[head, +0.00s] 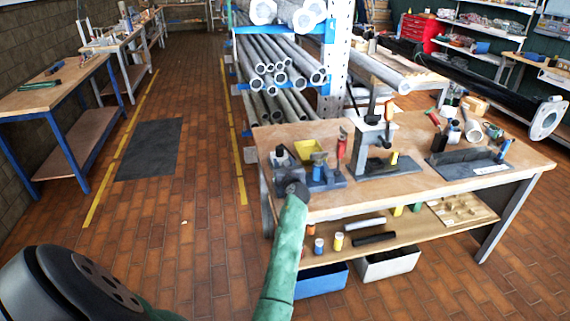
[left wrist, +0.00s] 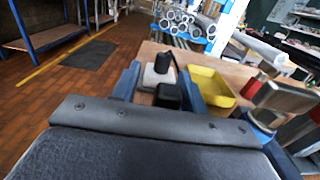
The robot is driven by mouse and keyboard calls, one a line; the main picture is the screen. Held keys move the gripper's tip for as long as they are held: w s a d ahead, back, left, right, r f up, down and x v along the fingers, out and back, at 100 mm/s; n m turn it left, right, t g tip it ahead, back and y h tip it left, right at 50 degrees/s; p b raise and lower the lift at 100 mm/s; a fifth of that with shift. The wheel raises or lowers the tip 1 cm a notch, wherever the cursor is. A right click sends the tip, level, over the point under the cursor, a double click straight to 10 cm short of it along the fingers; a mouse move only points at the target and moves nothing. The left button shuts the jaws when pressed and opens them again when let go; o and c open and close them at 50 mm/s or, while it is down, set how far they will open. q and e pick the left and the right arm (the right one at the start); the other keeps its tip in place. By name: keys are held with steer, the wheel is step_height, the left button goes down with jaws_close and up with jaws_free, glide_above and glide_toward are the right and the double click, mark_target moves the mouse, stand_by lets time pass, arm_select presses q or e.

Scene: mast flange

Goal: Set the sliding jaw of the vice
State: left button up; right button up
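A blue and grey vice (head: 326,183) stands on the front left corner of the workbench (head: 420,141). I cannot tell which part is the sliding jaw. My left gripper (head: 297,188) is at the vice's near left side, at the end of my green-sleeved arm. Its fingers are too small and dark to tell open from shut, or whether they touch the vice. A dark padded bar with screws fills the wrist view's lower part. My right gripper is out of view.
A yellow bin (head: 307,151) sits right behind the vice. A rack of pipes (head: 275,75) is behind the bench. Floor to the left is clear.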

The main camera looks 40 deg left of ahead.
arm_select(q)
steer(key=shift+d, duration=0.1)
steer(key=shift+d, duration=0.15)
steer(key=b+v, duration=0.2)
steer(key=v, duration=0.5)
steer(key=shift+s, duration=0.3)
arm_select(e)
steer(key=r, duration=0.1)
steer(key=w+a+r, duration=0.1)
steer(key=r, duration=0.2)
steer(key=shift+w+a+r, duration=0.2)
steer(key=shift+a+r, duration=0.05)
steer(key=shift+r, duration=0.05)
arm_select(q)
steer(key=shift+d, duration=0.1)
